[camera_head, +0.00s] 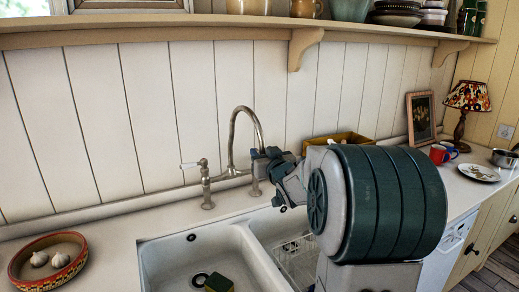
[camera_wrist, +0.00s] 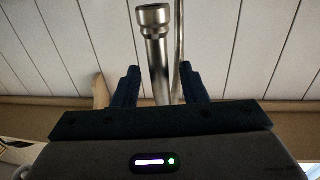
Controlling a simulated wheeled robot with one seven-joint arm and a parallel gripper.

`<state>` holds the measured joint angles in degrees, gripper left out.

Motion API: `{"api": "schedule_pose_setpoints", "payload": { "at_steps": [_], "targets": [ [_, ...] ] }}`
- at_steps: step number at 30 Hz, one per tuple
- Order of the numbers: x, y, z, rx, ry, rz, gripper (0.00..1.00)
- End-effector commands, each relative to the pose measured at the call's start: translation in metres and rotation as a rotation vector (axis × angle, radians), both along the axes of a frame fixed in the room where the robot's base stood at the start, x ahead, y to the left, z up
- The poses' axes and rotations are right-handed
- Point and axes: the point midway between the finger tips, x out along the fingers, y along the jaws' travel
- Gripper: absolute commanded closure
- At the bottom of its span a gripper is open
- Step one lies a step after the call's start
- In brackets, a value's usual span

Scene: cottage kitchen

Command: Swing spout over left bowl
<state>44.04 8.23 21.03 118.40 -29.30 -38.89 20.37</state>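The metal tap has a tall arched spout (camera_head: 236,120) that curves to the right. Its tip comes down beside my gripper (camera_head: 265,162), on the side of the right bowl (camera_head: 262,228). The left bowl (camera_head: 170,250) of the white sink lies lower left of the spout. In the wrist view the spout's end (camera_wrist: 155,45) stands between the two dark fingers of my gripper (camera_wrist: 158,72). A gap shows on each side of it, so the fingers look open around the spout. My arm hides part of the right bowl.
A dark sponge (camera_head: 218,284) lies in the left bowl and a wire rack (camera_head: 294,262) in the right. A tap lever (camera_head: 190,165) stands left of the spout. A patterned bowl with garlic (camera_head: 20,270) sits far left. A shelf (camera_head: 200,28) runs above.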

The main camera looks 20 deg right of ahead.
Motion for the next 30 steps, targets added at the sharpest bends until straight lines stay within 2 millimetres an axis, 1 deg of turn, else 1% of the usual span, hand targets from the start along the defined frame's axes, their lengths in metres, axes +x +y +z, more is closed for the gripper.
{"api": "schedule_pose_setpoints", "payload": {
  "at_steps": [1, 6, 10, 18, 20, 21, 22, 23, 30],
  "targets": [
    [0.007, 0.0, 0.0, 0.002, 0.001, 0.002, 0.61],
    [0.021, -0.002, 0.001, 0.001, -0.001, 0.0, 0.61],
    [0.026, -0.002, 0.0, -0.001, 0.001, 0.0, 0.61],
    [0.026, -0.003, 0.0, -0.001, 0.0, 0.0, 0.61],
    [0.026, -0.003, 0.0, -0.001, 0.0, 0.0, 0.78],
    [0.026, -0.003, 0.0, -0.001, 0.0, 0.0, 0.89],
    [0.026, -0.003, 0.0, -0.001, 0.0, 0.0, 0.97],
    [0.026, -0.003, 0.0, -0.001, 0.0, 0.0, 1.0],
    [0.025, -0.004, -0.001, -0.001, 0.0, -0.005, 1.0]
  ]
}}
